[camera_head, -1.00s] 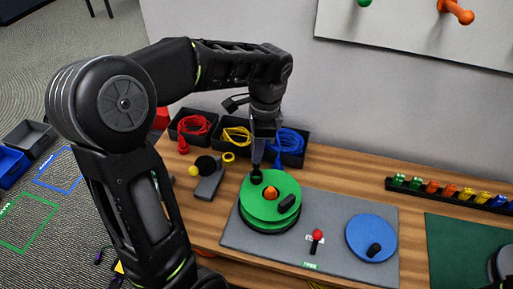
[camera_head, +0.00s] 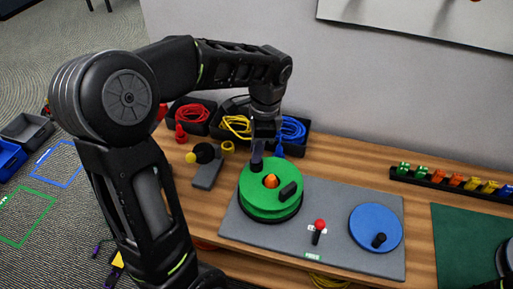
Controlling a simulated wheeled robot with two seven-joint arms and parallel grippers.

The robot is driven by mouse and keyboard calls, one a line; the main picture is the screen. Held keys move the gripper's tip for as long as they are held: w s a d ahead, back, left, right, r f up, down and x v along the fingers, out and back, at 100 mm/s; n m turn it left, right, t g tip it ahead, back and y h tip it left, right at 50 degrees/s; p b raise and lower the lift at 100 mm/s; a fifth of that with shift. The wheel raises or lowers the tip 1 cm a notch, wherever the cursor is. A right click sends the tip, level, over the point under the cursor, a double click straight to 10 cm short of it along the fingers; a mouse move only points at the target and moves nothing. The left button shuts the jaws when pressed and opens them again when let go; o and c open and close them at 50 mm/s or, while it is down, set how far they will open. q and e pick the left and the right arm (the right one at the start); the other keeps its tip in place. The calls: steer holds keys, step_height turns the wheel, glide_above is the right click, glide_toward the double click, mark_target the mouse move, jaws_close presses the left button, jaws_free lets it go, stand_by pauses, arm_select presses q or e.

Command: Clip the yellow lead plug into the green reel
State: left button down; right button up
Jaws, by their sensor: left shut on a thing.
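The green reel (camera_head: 257,203) lies on the grey mat, with an orange knob at its centre and a black oblong piece on its right side. My left gripper (camera_head: 257,166) points down at the reel's far left edge. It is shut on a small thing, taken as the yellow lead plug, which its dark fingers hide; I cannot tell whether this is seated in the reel. The yellow lead (camera_head: 237,125) lies coiled in the middle dark bin. A short yellow ring (camera_head: 228,148) stands in front of that bin. My right gripper is not in view.
A red lead (camera_head: 192,114) and a blue lead (camera_head: 292,130) lie in the neighbouring bins. A blue disc (camera_head: 374,228) and a red-topped lever (camera_head: 319,226) are to the right. A rack of coloured pieces (camera_head: 455,182) stands at the back right.

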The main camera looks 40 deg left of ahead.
arm_select(q)
steer(key=shift+f, duration=0.25)
stand_by(0.8)
steer(key=c, duration=1.2)
jaws_free()
steer(key=shift+c, duration=0.2)
steer(key=shift+w+d+r, duration=0.1)
steer(key=shift+d+r, duration=0.05)
steer(key=shift+r, duration=1.15)
steer(key=shift+w+d+r, duration=0.1)
steer(key=shift+r, duration=1.2)
steer(key=shift+w+d+r, duration=0.1)
steer(key=shift+d+r, duration=0.05)
steer(key=shift+r, duration=1.15)
